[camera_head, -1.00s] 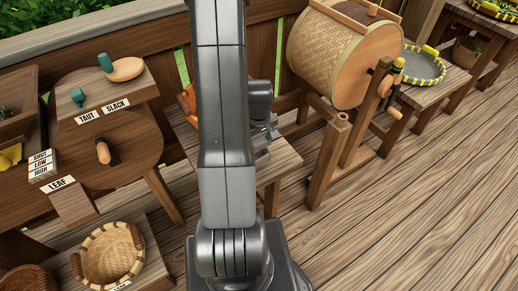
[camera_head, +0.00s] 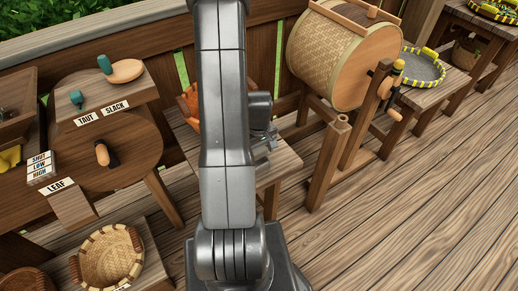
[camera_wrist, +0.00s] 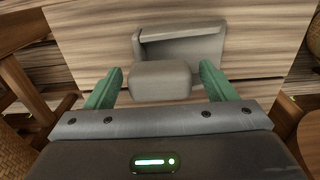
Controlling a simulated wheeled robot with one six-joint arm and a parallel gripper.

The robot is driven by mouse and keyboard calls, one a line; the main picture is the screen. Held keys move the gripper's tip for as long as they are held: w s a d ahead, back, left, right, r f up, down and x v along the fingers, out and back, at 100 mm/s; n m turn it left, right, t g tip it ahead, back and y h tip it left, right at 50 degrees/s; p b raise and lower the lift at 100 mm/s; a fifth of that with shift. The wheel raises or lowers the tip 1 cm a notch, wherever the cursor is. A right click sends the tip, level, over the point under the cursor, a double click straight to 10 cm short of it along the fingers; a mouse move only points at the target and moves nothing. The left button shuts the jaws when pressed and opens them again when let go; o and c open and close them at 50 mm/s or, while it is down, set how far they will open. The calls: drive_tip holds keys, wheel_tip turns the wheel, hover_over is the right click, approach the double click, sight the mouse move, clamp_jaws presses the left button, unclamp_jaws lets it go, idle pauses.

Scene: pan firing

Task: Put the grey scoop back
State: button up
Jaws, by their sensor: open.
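The grey scoop (camera_wrist: 195,42) lies on a striped wooden tabletop (camera_wrist: 80,25) in the wrist view. Its blocky grey handle (camera_wrist: 160,80) points toward me. My gripper (camera_wrist: 160,86) is open, with one green finger on each side of the handle. Gaps show between the handle and both fingers, so it is not clamped. In the head view my gripper (camera_head: 268,138) is over the small wooden table (camera_head: 285,160), partly behind my arm. I cannot make out the scoop clearly there.
A woven drum (camera_head: 325,55) on a wooden stand with a crank is right of the table. A round wooden table (camera_head: 130,150) with labels and a basket (camera_head: 110,255) are at left. An orange object (camera_head: 187,100) sits behind my arm.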

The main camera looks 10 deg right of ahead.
drive_tip(key=shift+w+r, duration=0.1)
drive_tip(key=shift+r, duration=0.25)
wheel_tip(320, 180, up, 13)
drive_tip(key=shift+s+p, duration=0.2)
drive_tip(key=shift+p, duration=0.15)
